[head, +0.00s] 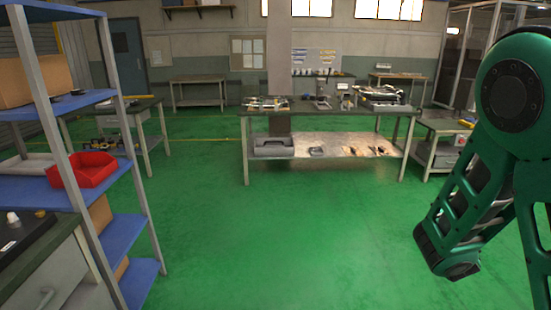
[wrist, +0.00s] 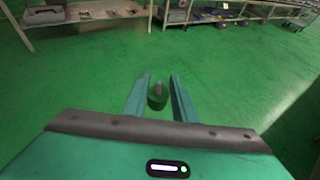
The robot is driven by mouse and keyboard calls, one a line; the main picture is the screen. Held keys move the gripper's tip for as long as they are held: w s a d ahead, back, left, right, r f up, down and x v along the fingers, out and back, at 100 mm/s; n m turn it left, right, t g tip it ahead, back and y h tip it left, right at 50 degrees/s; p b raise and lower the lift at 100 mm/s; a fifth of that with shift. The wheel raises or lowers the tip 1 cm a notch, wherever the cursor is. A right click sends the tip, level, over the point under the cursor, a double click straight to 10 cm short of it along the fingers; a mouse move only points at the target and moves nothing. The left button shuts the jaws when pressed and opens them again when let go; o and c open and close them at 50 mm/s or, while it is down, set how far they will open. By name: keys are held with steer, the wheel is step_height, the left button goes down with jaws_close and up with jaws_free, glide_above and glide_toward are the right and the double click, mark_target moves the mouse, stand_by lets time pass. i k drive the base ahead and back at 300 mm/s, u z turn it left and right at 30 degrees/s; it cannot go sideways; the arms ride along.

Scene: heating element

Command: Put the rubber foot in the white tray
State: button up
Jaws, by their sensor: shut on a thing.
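My gripper (wrist: 160,78) shows in the wrist view, its two green fingers pointing away over the open floor. It is shut on a small dark round piece with a short stud on top, which looks like the rubber foot (wrist: 156,102). The piece sits between the fingers, clear of any table. A pale, whitish tray (head: 28,165) lies on the blue shelf at the left of the head view, partly behind a shelf post; it may be the white tray. My gripper is far from it. The fingers are not visible in the head view.
A red bin (head: 92,170) sits beside the pale tray on the blue shelf rack (head: 52,192). A dark-topped bench (head: 50,240) stands in front of it. A long workbench (head: 330,107) with a lower shelf stands ahead. The green floor (head: 290,240) between is clear.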

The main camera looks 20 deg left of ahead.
mark_target(40, 166)
steer(key=u, duration=0.1)
steer(key=i, duration=1)
steer(key=u, duration=0.65)
steer(key=i, duration=0.95)
steer(key=u, duration=0.85)
steer(key=i, duration=0.7)
steer(key=u, duration=0.3)
